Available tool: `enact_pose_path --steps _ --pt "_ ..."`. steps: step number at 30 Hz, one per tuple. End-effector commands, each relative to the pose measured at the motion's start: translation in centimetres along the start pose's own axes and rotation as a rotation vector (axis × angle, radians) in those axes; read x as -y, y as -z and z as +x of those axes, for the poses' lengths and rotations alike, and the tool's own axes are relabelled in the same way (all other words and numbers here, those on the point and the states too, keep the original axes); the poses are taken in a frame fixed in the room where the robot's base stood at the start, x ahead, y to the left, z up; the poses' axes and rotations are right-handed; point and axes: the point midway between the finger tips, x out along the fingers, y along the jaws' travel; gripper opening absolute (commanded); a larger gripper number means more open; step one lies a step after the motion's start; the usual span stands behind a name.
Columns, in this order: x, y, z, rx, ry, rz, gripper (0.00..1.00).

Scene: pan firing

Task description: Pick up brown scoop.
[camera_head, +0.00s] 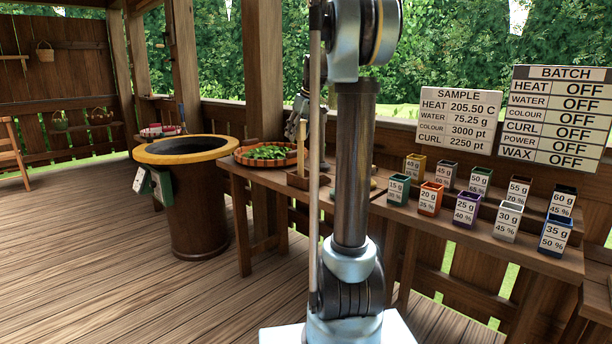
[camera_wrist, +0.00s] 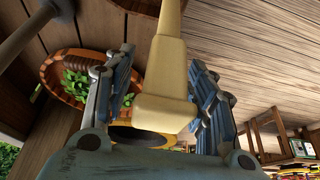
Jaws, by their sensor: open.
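In the wrist view, a tan, square-ended handle (camera_wrist: 166,95) stands between the two blue-padded fingers of my gripper (camera_wrist: 162,68). It appears to be the handle of the scoop, but its far end is cut off by the frame. The fingers are apart, one on each side, with a gap visible on the right. In the head view, my gripper (camera_head: 297,128) is partly hidden behind my arm, above the bench. An upright tan handle (camera_head: 302,152) shows just below it, over a small brown wooden holder (camera_head: 298,181). The scoop's bowl cannot be made out.
A round tray (camera_head: 243,161) of green leaves sits left of the holder on the bench. A wooden drum with a yellow rim (camera_head: 150,153) stands further left. Several labelled coloured cups (camera_head: 431,198) line the bench at right, under two sign boards.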

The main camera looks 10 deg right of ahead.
Motion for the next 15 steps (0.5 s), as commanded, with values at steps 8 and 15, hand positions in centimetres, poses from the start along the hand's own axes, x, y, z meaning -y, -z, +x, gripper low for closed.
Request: enact_pose_path --steps 8,15 --pt "-0.02 0.0 -0.04 0.0 0.0 0.0 0.17" --pt "-0.02 0.01 -0.05 0.0 0.0 0.0 0.0"
